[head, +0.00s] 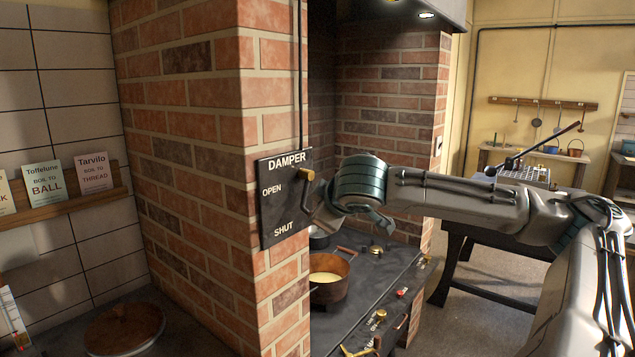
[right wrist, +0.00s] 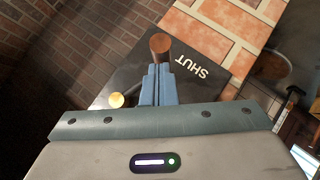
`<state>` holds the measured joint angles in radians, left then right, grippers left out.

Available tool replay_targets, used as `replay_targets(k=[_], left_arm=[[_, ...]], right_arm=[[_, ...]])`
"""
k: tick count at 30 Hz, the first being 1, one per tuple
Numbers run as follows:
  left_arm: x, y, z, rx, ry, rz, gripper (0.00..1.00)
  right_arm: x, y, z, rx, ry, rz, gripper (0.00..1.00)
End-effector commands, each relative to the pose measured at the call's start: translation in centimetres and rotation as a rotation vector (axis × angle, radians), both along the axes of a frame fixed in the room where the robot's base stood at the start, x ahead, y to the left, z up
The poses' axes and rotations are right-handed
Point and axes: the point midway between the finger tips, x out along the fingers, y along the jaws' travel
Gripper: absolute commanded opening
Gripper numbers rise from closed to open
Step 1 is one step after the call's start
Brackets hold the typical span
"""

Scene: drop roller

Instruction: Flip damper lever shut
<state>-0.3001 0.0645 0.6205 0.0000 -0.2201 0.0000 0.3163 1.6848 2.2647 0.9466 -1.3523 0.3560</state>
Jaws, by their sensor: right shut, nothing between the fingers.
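The dark damper plate (head: 285,205) is fixed to the brick pillar, with OPEN marked above SHUT. The damper lever's brown-gold handle (head: 307,175) sticks out at its right side, beside OPEN; the rest of the lever is partly hidden. My right gripper (head: 322,212) is by the plate's lower right side, its fingertips hard to make out there. In the right wrist view its blue fingers (right wrist: 156,72) are shut and empty. A brown round-ended handle (right wrist: 160,44) shows just beyond their tips; I cannot tell whether they touch. The SHUT label (right wrist: 191,67) appears upside down nearby. My left gripper is out of view.
A brass ball (right wrist: 116,100) is left of the fingers. Below the arm is a dark stove top (head: 375,280) with a copper pan (head: 328,291). The brick pillar (head: 195,150) stands left of the plate. A recipe-card shelf (head: 75,208) is far left.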

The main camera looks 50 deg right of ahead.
Motion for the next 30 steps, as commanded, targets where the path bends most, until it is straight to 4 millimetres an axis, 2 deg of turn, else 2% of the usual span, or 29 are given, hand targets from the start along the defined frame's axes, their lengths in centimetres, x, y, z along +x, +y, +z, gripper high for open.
replay_targets(k=[1,9,18,30], left_arm=[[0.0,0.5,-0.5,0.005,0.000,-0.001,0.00],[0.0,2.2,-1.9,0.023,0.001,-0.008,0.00],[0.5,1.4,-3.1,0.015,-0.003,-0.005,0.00],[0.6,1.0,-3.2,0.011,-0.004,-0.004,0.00]], right_arm=[[0.0,-0.2,-0.6,-0.042,0.000,0.000,0.00],[0.1,-1.2,-1.4,-0.209,-0.016,0.000,0.00],[0.2,-1.9,-1.5,-0.221,-0.018,-0.001,0.00],[0.2,-2.0,-1.5,-0.219,-0.016,0.000,0.00]])
